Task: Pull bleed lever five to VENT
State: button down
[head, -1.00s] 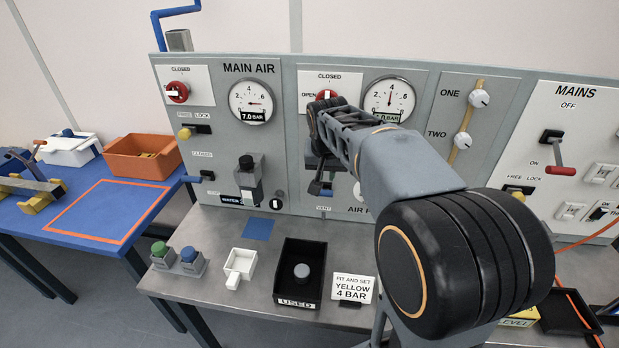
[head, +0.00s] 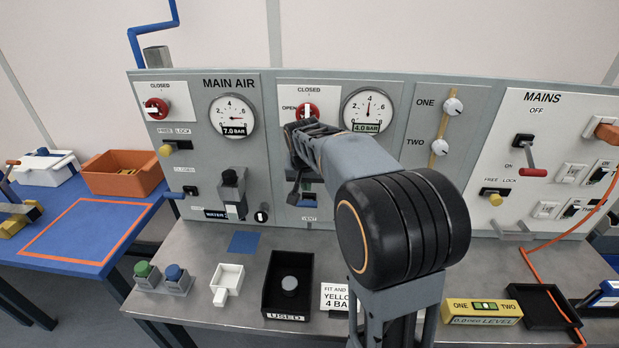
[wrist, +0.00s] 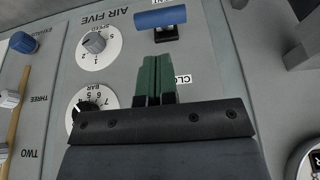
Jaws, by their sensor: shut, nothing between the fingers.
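The air five bleed lever has a blue handle (wrist: 160,18), seen at the top of the upside-down wrist view. It lies close to the VENT label and partly covers it. In the head view only a bit of blue (head: 308,203) shows above the VENT label, beside my wrist. My gripper (wrist: 158,60) has green fingers, shut together and empty. The fingertips point toward the handle with a small gap in the picture; contact is not seen. The CLOSED label (wrist: 183,80) is beside the fingers, partly hidden. My arm covers part of the air five panel in the head view.
A speed knob (wrist: 95,43) and a bar knob (wrist: 80,108) are on the same panel. A red knob (head: 307,110) and a 4.0 bar gauge (head: 368,108) sit above. A black USED tray (head: 274,300) and a white tray (head: 222,296) stand on the bench below.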

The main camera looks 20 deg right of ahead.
aim_at(308, 202)
jog(key=shift+x, duration=2.9)
